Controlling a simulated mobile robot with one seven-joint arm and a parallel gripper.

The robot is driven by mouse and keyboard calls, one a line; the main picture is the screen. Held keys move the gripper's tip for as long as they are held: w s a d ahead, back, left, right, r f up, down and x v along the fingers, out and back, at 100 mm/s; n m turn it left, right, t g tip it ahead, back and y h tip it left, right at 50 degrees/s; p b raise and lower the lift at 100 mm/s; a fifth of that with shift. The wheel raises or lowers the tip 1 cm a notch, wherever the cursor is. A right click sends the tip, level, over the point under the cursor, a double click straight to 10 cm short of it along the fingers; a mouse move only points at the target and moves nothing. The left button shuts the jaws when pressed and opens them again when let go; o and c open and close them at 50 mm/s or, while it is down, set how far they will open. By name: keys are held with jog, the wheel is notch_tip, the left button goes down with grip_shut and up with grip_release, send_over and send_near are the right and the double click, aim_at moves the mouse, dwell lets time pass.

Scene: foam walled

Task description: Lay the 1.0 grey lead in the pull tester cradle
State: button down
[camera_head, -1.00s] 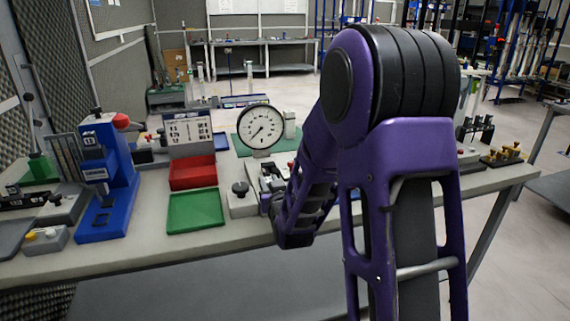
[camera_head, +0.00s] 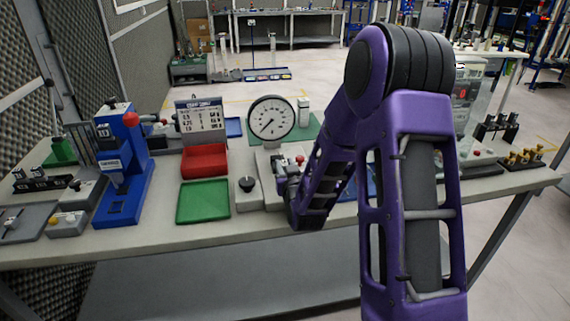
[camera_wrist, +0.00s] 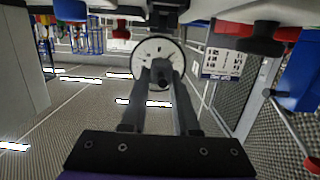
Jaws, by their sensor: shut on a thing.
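The pull tester stands on the bench with a round white dial gauge (camera_head: 271,118) and a pale grey base (camera_head: 248,194) in front of it. My gripper (camera_head: 282,172) is low over the tester's base, just in front of and below the dial. In the wrist view my gripper (camera_wrist: 160,78) has its two fingers converging on a small dark piece, with the dial (camera_wrist: 158,55) behind it. The piece is too small to identify surely as the grey lead. My arm and fingers hide most of the cradle area, so I cannot tell whether the piece touches it.
A green tray (camera_head: 203,201) and a red bin (camera_head: 204,161) lie left of the tester. A blue press (camera_head: 122,170) with a red-knobbed lever stands further left. A printed card stand (camera_head: 200,122) is behind the bin. Brass pieces (camera_head: 524,158) stand at the right end.

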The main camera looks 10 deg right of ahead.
jog(key=shift+f+b, duration=0.1)
jog(key=shift+b, duration=0.35)
jog(key=shift+f+b, duration=0.2)
jog(key=shift+b, duration=0.1)
notch_tip(320, 180, down, 4)
jog(key=b, duration=0.4)
jog(key=shift+r+b, duration=0.1)
jog(key=shift+b, duration=0.55)
jog(key=shift+f, duration=0.7)
jog(key=c, duration=0.6)
grip_release()
